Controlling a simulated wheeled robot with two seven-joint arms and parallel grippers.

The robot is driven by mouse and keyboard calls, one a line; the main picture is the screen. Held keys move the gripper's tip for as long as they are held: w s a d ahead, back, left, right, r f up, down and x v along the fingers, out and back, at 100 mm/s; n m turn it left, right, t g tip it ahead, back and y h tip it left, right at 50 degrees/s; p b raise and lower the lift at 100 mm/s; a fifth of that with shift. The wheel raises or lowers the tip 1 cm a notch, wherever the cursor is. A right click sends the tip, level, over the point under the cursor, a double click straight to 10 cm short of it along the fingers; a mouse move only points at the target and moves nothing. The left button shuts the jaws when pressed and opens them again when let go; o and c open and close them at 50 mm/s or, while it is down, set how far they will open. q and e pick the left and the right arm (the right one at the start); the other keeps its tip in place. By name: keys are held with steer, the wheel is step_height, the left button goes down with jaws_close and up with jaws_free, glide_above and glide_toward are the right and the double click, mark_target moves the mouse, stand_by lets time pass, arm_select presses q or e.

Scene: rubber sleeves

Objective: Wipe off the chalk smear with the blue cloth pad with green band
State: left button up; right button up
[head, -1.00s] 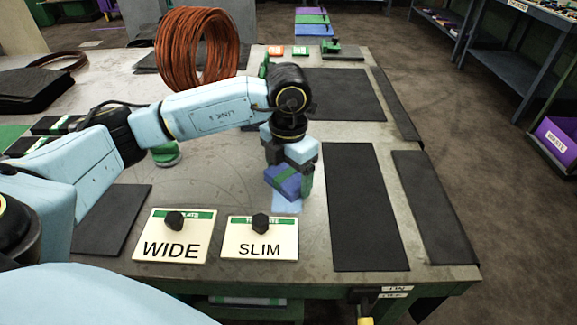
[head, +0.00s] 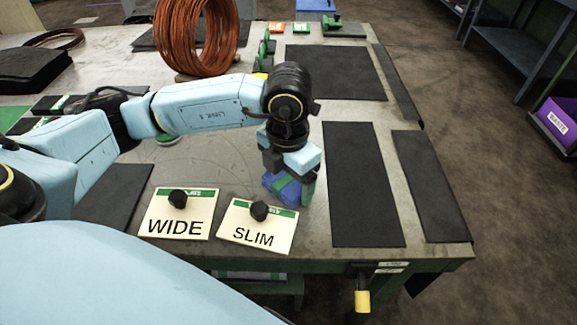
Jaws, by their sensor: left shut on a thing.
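The blue cloth pad with green band (head: 283,189) is held low at the tabletop, just behind the plate marked SLIM. My left gripper (head: 292,176) points down and is shut on the pad, partly covering it. I cannot make out the chalk smear now; the pad and gripper may hide it. My right gripper is not in view.
The SLIM plate (head: 250,235) lies turned close in front of the pad, with the WIDE plate (head: 168,227) left of it. A dark mat (head: 362,185) lies to the right. A copper wire coil (head: 196,35) stands behind my arm.

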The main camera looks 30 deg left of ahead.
arm_select(q)
steer(key=shift+s+d+f, duration=0.15)
steer(key=shift+s+f, duration=0.05)
steer(key=shift+s, duration=0.2)
steer(key=r+p, duration=0.2)
steer(key=r, duration=0.1)
steer(key=r+p, duration=0.2)
steer(key=shift+w+r, duration=0.2)
steer(key=shift+r, duration=0.45)
steer(key=shift+r+p, duration=1.1)
steer(key=shift+r, duration=0.45)
